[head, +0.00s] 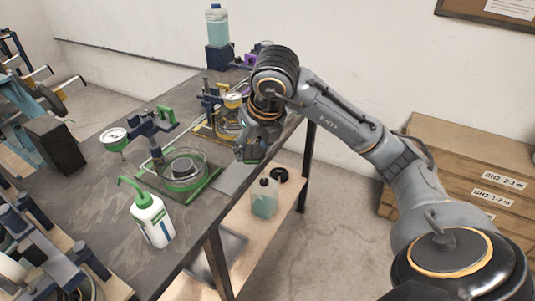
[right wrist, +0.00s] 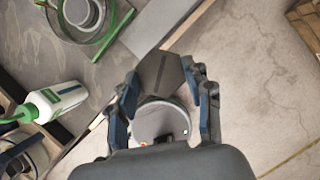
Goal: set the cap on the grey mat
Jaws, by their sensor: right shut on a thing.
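My right gripper (head: 248,150) is over the right edge of the dark table in the head view. In the right wrist view its fingers (right wrist: 163,88) are closed on a dark grey, faceted piece, which I take to be the cap (right wrist: 160,73). The head view hardly shows the cap behind the fingers. The mat's visible part is bare. My left gripper is not in view.
Left of the mat, a green-edged tray (head: 205,192) holds a round glass dish. A green-topped bottle (head: 152,218) stands in front of it. A lever frame with a gauge (head: 230,118) stands behind. A jug (head: 264,198) is on the lower shelf (head: 272,222).

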